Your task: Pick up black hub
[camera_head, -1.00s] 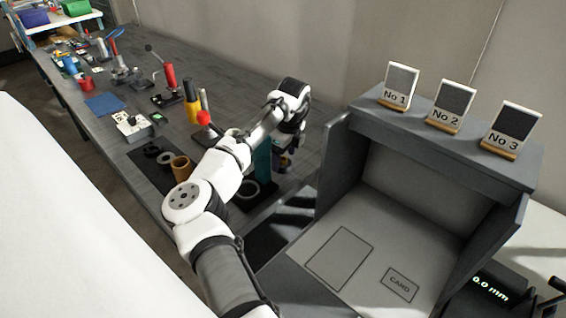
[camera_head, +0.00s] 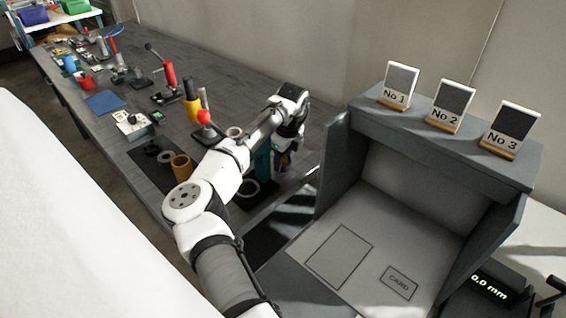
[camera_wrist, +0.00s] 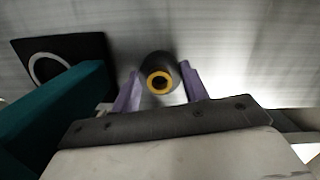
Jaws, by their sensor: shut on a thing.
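The black hub (camera_wrist: 157,63) shows in the wrist view as a dark round piece with an orange-yellow ring around a hole in its near face. The two purple fingers of my gripper (camera_wrist: 160,88) stand on either side of it, shut on it. In the head view my gripper (camera_head: 284,158) points down at the right end of the grey bench. The hub cannot be made out there behind the arm and fingers.
A teal upright block (camera_head: 262,162) stands close left of my gripper and shows large in the wrist view (camera_wrist: 55,112). A dark mat with a pale ring (camera_wrist: 70,47) lies beyond it. A grey open booth (camera_head: 335,170) stands to the right.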

